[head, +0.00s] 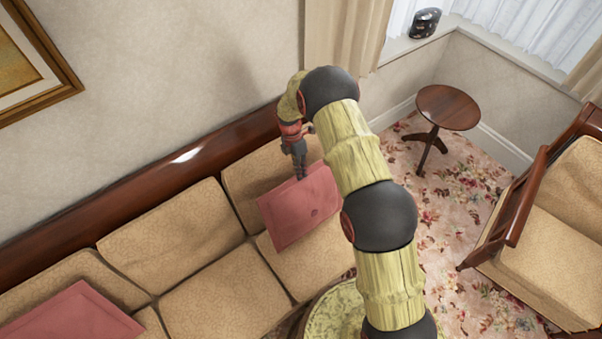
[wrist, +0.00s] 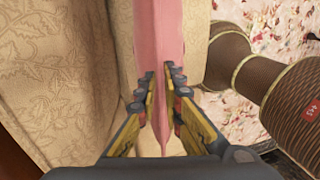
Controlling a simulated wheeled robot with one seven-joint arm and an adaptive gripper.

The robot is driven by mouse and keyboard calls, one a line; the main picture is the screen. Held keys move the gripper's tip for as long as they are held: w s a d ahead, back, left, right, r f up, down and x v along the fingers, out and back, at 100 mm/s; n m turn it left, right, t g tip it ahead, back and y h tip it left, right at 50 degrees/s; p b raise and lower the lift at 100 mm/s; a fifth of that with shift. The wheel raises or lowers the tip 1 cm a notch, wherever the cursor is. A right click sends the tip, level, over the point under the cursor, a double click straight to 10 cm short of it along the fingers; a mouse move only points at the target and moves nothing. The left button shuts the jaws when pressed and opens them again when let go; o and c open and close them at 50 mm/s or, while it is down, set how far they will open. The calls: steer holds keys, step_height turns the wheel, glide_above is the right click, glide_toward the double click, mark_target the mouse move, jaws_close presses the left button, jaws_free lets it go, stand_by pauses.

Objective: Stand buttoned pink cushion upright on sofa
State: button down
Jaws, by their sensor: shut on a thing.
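The pink cushion (head: 292,217) is at the right end of the tan sofa (head: 200,235), in front of the last back cushion. The cushion looks steeply tilted or upright. I cannot tell whether its lower edge touches the seat.
A second pink cushion (head: 72,316) lies at the sofa's left part. A wooden back rail (head: 150,190) runs along the wall. A round side table (head: 447,107) and an armchair (head: 550,230) stand right. Floral carpet (head: 440,215) lies open between sofa and armchair.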

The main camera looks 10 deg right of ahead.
steer(key=shift+w, duration=0.15)
steer(key=shift+w+a+f+b, duration=0.1)
steer(key=shift+w+a+b, duration=0.3)
steer(key=shift+w, duration=0.35)
steer(key=shift+w+a+f+b, duration=0.15)
steer(key=shift+w+a+b, duration=0.1)
steer(key=shift+w+b, duration=0.35)
steer(key=shift+w+a+f+b, duration=0.1)
steer(key=shift+w+a+b, duration=0.2)
steer(key=shift+w, duration=0.55)
steer(key=c, duration=1.8)
jaws_free()
steer(key=shift+c, duration=0.2)
steer(key=s+p+v, duration=0.2)
steer(key=p+v, duration=0.3)
steer(key=v, duration=0.4)
steer(key=shift+d+r, duration=0.4)
steer(key=shift+r, duration=0.2)
